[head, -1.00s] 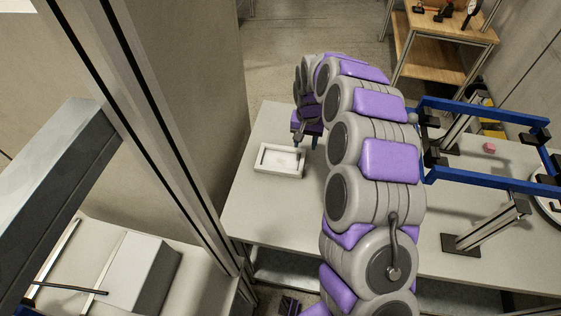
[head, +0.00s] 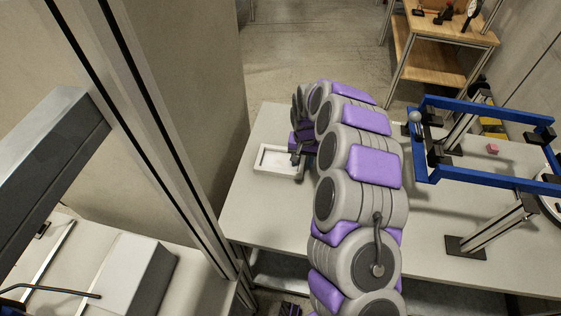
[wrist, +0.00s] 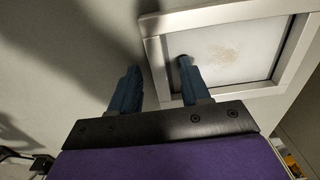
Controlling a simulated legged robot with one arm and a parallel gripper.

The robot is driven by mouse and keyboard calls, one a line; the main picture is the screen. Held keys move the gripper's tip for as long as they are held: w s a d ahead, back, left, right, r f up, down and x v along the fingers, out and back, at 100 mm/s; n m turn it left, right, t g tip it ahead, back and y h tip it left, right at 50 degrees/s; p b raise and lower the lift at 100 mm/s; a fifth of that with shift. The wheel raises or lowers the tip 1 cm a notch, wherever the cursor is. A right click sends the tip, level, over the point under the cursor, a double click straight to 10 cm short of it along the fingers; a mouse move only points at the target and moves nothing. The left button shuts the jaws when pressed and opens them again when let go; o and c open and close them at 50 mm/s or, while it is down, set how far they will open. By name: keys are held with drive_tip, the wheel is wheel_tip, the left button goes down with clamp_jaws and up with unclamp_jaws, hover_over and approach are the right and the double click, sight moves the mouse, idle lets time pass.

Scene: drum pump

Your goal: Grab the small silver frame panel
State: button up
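The small silver frame panel (head: 270,160) lies flat on the light table, left of my arm in the head view. It has a raised pale rim around a recessed white middle with a faint brownish patch. In the wrist view the panel (wrist: 225,50) fills the upper right. My gripper (wrist: 155,80) is open, with two blue fingers apart. The left finger is outside the panel's left rim and the right finger is over its recessed middle, so the rim lies between them. I cannot tell whether either finger touches it. In the head view my gripper (head: 299,158) is partly hidden by my arm.
The table (head: 265,215) is clear around the panel. A blue frame (head: 480,110) on metal posts stands at the right, with a small pink cube (head: 492,149) near it. A wall and metal post (head: 170,130) stand close on the left. A wooden cart (head: 440,50) is behind.

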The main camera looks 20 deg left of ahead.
clamp_jaws()
idle(0.6)
